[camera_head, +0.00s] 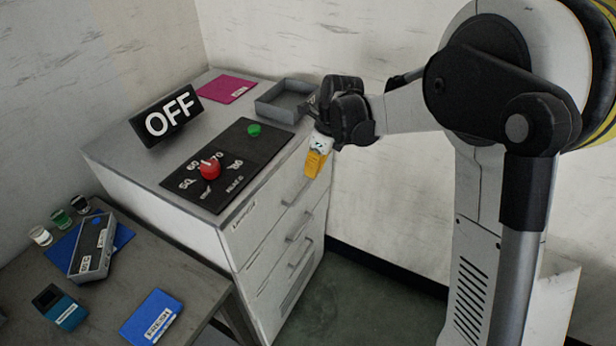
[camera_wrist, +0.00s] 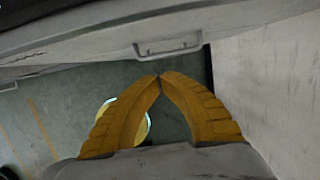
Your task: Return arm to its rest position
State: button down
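My gripper (camera_head: 316,163) hangs in front of the right end of the white drawer cabinet (camera_head: 190,216), below the level of its top. In the wrist view my gripper's two yellow fingers (camera_wrist: 160,78) meet at their tips, with nothing between them. The arm reaches in from the right with the gripper pointing down. The wrist view shows a drawer handle (camera_wrist: 167,46) just beyond the fingertips and floor below. I cannot tell from the frames whether the gripper touches the cabinet.
The cabinet top holds an OFF sign (camera_head: 166,115), a black panel with a red knob (camera_head: 210,168) and green button (camera_head: 254,129), a grey tray (camera_head: 284,101) and a magenta mat (camera_head: 226,89). A lower table (camera_head: 110,300) stands left. Floor (camera_head: 372,305) is clear between cabinet and arm.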

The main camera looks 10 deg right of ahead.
jog(key=s+d+r+n+t+h, duration=0.1)
jog(key=s+d+r+n+t, duration=0.3)
jog(key=s+r+n, duration=0.75)
jog(key=s+d+n+t+h, duration=0.1)
jog(key=s+d+n, duration=0.4)
jog(key=s+n, duration=0.8)
jog(key=shift+s+d, duration=0.2)
jog(key=shift+s, duration=0.4)
jog(key=shift+n, duration=0.25)
